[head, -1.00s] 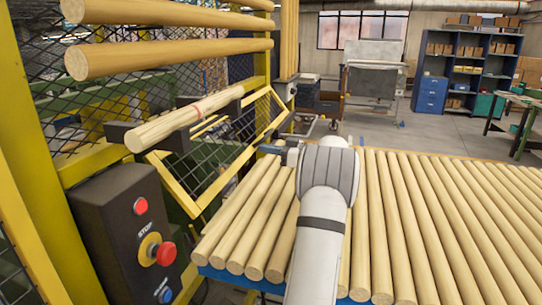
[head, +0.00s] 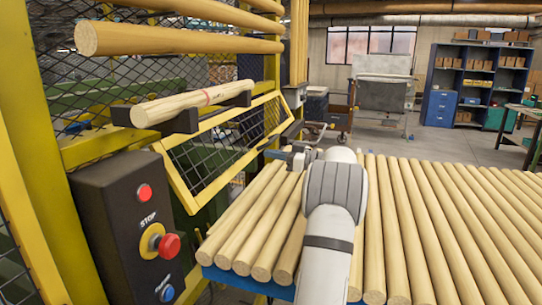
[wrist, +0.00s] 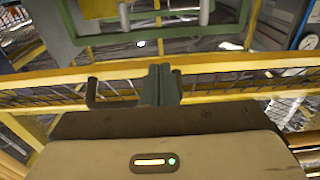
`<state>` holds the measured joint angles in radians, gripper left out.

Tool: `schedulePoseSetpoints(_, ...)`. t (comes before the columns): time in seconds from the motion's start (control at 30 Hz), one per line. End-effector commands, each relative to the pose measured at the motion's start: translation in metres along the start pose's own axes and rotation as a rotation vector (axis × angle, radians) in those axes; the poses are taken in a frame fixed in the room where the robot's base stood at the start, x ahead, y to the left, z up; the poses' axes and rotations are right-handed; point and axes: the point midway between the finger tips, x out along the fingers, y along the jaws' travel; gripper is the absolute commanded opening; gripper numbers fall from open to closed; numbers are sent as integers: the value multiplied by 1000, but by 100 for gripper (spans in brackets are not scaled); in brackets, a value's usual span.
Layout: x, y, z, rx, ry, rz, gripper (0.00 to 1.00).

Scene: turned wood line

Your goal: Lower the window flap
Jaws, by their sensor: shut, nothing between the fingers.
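The window flap (head: 222,143) is a yellow frame with dark wire mesh, in the yellow guard on the left in the head view. It slopes outward below the wooden rod on its black supports. In the wrist view, the shut fingers (wrist: 160,85) overlap a yellow bar with mesh (wrist: 225,65). A dark bent handle (wrist: 95,98) shows just left of them. I cannot tell whether the fingers touch the bar or handle.
A black control box with a red stop button (head: 168,246) stands at the left front. A marked wooden rod (head: 190,102) lies on black supports above the flap. Several poles (head: 440,220) cover the blue-edged table on the right. Open floor lies behind.

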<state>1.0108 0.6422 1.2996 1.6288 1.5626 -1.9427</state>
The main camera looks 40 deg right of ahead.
Motion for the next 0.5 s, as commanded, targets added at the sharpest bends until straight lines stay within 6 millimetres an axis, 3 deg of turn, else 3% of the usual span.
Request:
schedulePoseSetpoints(0.3,-54,0,2,-1,-1,2,0)
schedulePoseSetpoints(0.5,-68,-3,-3,21,-8,0,0)
